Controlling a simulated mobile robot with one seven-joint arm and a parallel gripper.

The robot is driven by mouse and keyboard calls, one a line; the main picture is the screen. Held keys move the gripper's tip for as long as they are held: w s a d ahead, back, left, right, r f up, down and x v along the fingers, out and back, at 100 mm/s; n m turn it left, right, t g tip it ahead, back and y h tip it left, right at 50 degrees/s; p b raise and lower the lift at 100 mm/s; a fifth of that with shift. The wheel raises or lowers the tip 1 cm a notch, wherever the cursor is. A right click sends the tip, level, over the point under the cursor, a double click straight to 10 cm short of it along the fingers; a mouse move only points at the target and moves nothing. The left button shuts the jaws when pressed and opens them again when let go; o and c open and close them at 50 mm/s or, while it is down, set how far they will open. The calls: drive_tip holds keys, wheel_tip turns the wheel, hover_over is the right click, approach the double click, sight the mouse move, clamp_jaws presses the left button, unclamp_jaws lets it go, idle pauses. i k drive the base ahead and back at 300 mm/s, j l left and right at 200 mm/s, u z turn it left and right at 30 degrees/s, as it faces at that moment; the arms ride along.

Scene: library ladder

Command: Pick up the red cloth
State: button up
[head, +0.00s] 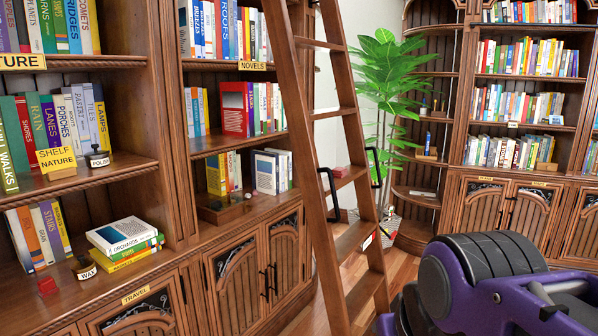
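My purple and black arm fills the lower right corner. My gripper is not in view, and neither red thing is seen held.
A wooden ladder (350,235) leans in front of the shelves. A stack of books (125,242) lies near the small red item. A potted plant (385,85) stands behind the ladder. Bookcases line the left and back; some wooden floor (402,268) shows between ladder and arm.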

sight(339, 173)
drive_tip(key=i+l, duration=0.15)
drive_tip(key=l, duration=0.2)
drive_tip(key=i+l, duration=0.1)
drive_tip(key=l, duration=0.2)
drive_tip(key=i+l+z, duration=0.1)
drive_tip(key=l, duration=0.25)
drive_tip(key=i+l, duration=0.15)
drive_tip(key=l, duration=0.2)
drive_tip(key=i+l, duration=0.15)
drive_tip(key=l, duration=0.15)
drive_tip(key=z, duration=0.05)
